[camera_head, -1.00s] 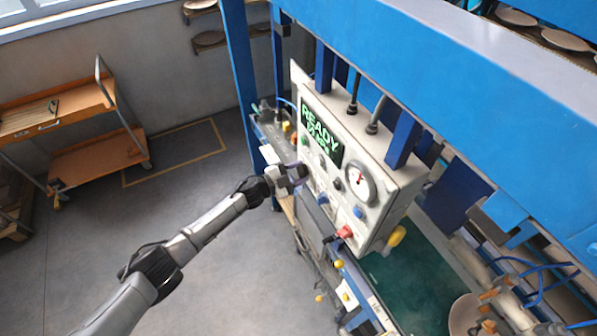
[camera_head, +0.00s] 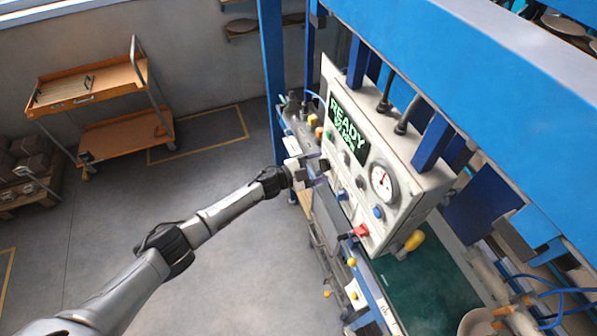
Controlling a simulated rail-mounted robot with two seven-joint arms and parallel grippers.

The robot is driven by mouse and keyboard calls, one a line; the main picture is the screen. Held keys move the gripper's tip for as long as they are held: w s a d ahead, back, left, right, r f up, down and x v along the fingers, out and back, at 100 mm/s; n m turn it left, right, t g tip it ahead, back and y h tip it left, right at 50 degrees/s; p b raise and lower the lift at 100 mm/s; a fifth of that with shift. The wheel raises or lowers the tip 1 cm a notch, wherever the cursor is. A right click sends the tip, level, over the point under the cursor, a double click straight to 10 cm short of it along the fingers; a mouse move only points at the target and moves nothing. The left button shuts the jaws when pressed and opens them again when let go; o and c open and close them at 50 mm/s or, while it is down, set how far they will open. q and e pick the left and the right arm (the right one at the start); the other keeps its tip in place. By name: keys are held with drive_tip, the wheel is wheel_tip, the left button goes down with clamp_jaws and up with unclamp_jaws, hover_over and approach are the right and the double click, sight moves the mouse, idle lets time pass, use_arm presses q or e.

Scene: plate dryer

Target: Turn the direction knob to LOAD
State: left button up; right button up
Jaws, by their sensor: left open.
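The white control panel (camera_head: 401,200) hangs on the blue frame, with a green-lit READY screen (camera_head: 347,131), a round gauge (camera_head: 382,181) and several small knobs and buttons. A dark knob (camera_head: 361,184) sits left of the gauge. The labels are too small to read, so I cannot tell which one is the direction knob. My left gripper (camera_head: 319,171) is open at the panel's left side, below the screen, and may hide part of the face. I cannot tell whether it touches anything. My right gripper is not in view.
A blue beam (camera_head: 500,70) crosses above the panel. A yellow-tipped handle (camera_head: 414,240) sticks out at its lower right. An orange cart (camera_head: 90,85) stands at the back left. The floor left of the panel is clear.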

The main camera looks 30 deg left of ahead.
use_arm(q)
drive_tip(key=b+v, duration=0.1)
drive_tip(key=v, duration=1.2)
drive_tip(key=shift+b, duration=0.4)
